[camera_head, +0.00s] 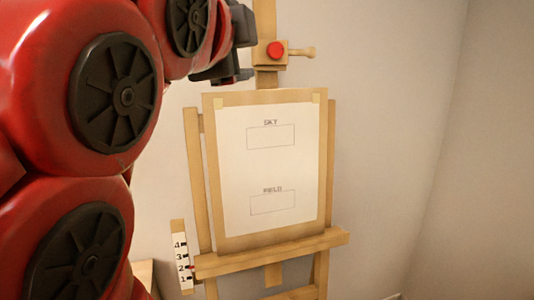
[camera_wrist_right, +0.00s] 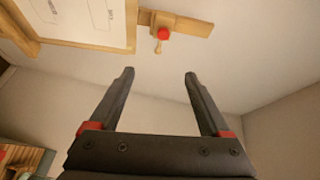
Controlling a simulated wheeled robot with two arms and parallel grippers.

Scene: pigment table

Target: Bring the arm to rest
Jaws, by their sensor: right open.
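My right gripper (camera_wrist_right: 160,73) is open in the right wrist view, with nothing between its two dark fingers. In the head view a red arm with black round joint covers comes in from the left edge. A dark gripper (camera_head: 247,50) at its end is at the top, left of the easel's red knob (camera_head: 275,50). Its position and the wrist picture match my right gripper. The knob also shows in the wrist view (camera_wrist_right: 163,34), beyond the fingers. I see no second gripper.
A wooden easel (camera_head: 194,150) holds a white sheet (camera_head: 270,168) with boxes labelled SKY and FIELD. A numbered strip (camera_head: 182,262) is at its lower left. Plain wall (camera_head: 400,130) lies to the right. Something reddish and green (camera_wrist_right: 22,158) shows at the wrist view's lower left.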

